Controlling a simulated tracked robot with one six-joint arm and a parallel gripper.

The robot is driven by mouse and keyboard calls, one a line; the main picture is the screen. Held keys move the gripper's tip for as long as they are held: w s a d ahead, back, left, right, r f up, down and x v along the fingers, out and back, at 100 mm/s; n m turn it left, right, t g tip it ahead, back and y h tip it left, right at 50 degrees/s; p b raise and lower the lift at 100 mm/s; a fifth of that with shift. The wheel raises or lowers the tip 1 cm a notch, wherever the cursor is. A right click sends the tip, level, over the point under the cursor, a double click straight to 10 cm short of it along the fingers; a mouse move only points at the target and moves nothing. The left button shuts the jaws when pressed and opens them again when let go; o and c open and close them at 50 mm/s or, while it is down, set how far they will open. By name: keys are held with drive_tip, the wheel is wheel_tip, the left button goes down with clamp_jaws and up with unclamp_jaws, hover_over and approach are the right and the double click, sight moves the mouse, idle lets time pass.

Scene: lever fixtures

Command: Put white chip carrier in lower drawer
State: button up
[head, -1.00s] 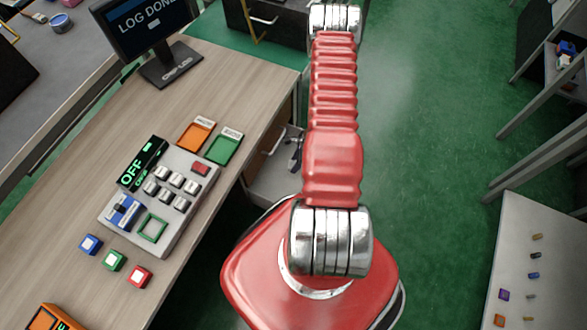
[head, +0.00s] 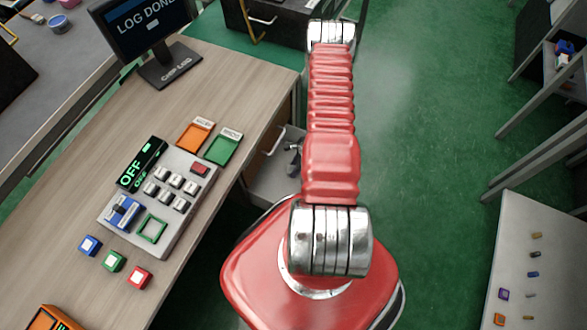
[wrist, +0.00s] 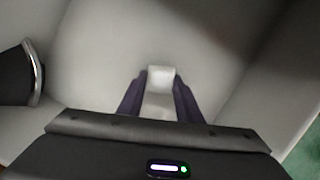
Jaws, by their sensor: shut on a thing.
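My gripper (wrist: 160,92) is shut on the white chip carrier (wrist: 161,77), which sits between the dark purple fingertips in the wrist view. Around and below it are the pale floor and walls of the open drawer (wrist: 95,45). I cannot tell whether the carrier touches the drawer floor. In the head view the open lower drawer (head: 268,185) sticks out from the right side of the wooden desk. A dark part of my gripper (head: 294,158) shows over it, partly behind my red arm. The carrier is hidden in the head view.
A dark object with a shiny rim (wrist: 22,75) is at the left in the wrist view. The desk (head: 205,80) holds a button panel (head: 165,195), orange and green trays, and a monitor reading "LOG DONE".

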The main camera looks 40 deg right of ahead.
drive_tip(key=o, duration=1.1)
drive_tip(key=shift+r, duration=0.1)
drive_tip(key=shift+v, duration=5.9)
